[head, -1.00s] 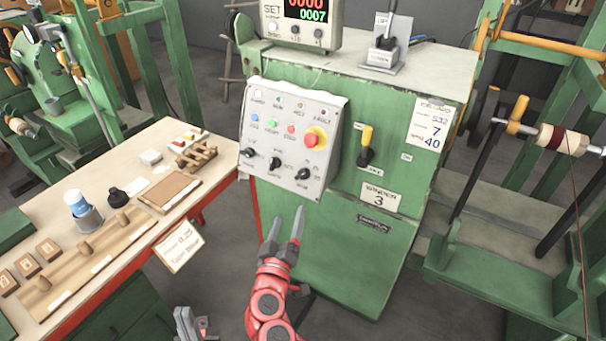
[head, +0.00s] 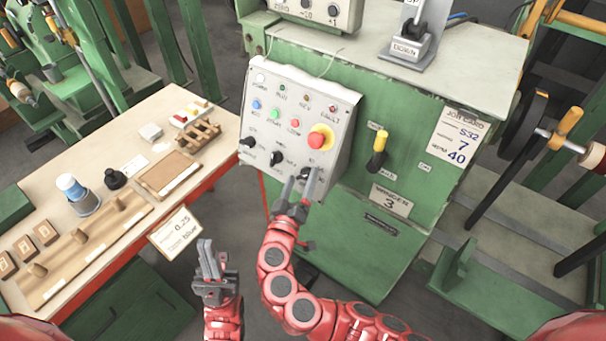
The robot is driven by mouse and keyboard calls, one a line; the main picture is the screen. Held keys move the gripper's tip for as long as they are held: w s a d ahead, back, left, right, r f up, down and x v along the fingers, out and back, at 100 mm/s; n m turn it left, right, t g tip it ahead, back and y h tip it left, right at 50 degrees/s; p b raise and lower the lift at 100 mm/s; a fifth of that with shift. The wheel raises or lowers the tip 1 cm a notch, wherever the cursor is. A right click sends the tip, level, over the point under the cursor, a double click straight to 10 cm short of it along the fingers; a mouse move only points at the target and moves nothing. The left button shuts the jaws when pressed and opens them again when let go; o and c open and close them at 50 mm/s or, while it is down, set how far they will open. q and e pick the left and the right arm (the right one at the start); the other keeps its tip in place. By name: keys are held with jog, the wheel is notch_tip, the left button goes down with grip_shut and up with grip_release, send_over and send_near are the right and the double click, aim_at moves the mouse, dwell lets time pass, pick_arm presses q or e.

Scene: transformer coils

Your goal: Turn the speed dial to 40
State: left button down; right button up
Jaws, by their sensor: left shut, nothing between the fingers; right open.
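The control panel (head: 292,108) on the green winder cabinet has a row of three black knobs. They are the left knob (head: 247,143), the middle knob (head: 277,157) and the right knob (head: 305,173). Their labels are too small to read, so I cannot tell which is the speed dial or where it points. My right gripper (head: 300,177) is open, its fingertips at the right knob and partly hiding it. I cannot tell whether they touch it. My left gripper (head: 207,260) is shut and empty, low in front of the table and apart from the panel.
A red emergency button (head: 318,140) sits above the right knob. A yellow-handled lever (head: 379,145) and a job card (head: 459,137) reading 7 and 40 are to the right. The worktable (head: 120,215) with wooden trays and a blue-capped bottle stands at left.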

jog(key=shift+c, duration=0.3)
grip_shut()
jog(key=shift+r+n, duration=0.1)
jog(key=shift+n, duration=0.2)
jog(key=n+p, duration=0.1)
jog(key=n+y+p, duration=0.1)
jog(key=n, duration=0.1)
jog(key=shift+d+r+g, duration=0.15)
jog(key=shift+r+g, duration=0.05)
jog(key=shift+g, duration=0.2)
jog(key=n+g+y+p, duration=0.1)
jog(key=n+p, duration=0.2)
jog(key=p, duration=0.1)
jog(key=shift+r+y, duration=0.15)
jog(key=shift+y, duration=0.15)
jog(key=n+g+p, duration=0.1)
jog(key=n+p, duration=0.1)
jog(key=shift+d+n+y, duration=0.1)
jog(key=shift+n+y, duration=0.2)
jog(key=shift+y, duration=0.1)
jog(key=shift+n+p, duration=0.4)
jog(key=shift+p, duration=0.05)
jog(key=shift+f+g, duration=0.2)
jog(key=shift+g, duration=0.1)
